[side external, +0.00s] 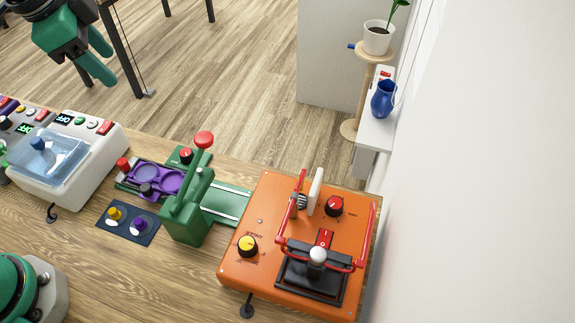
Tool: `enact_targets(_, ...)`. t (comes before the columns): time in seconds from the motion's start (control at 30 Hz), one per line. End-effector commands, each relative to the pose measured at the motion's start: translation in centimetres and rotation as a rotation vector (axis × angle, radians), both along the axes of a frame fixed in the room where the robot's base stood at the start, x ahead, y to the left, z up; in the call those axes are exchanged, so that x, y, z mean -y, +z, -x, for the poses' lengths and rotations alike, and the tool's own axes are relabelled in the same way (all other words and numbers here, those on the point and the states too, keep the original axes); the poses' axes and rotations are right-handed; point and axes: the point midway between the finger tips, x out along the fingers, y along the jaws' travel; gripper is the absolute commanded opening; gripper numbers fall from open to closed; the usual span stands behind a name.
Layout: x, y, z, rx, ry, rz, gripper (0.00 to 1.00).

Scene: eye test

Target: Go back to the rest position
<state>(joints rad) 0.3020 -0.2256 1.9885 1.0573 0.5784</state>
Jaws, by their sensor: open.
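My gripper (107,66) shows at the upper left, with its two green fingers apart and nothing between them. It hangs at the far side of the table (95,265), well up and left of the devices, with the wood floor behind it in the picture. The arm behind the gripper is cut off by the top left edge.
An orange box (262,210) with knobs, red handles and a black lever plate stands at the right. Left of it are a green press (187,215), a purple tray (170,181), a dark blue pad (129,226) and a white console (92,160). A blue jug (384,99) stands further back.

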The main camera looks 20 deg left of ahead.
Motion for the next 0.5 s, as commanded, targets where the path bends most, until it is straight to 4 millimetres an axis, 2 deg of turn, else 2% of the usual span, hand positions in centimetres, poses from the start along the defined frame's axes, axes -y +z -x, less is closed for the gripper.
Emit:
enact_targets(0.03, -1.2, 0.0, 0.9, 0.01, 0.061, 0.016, 0.51)
enact_targets(0.2, -4.4, -0.7, 3.7, 0.038, 0.268, 0.074, 0.51)
enact_targets(0.5, -8.7, -3.0, 8.6, 0.095, 0.621, 0.182, 0.51)
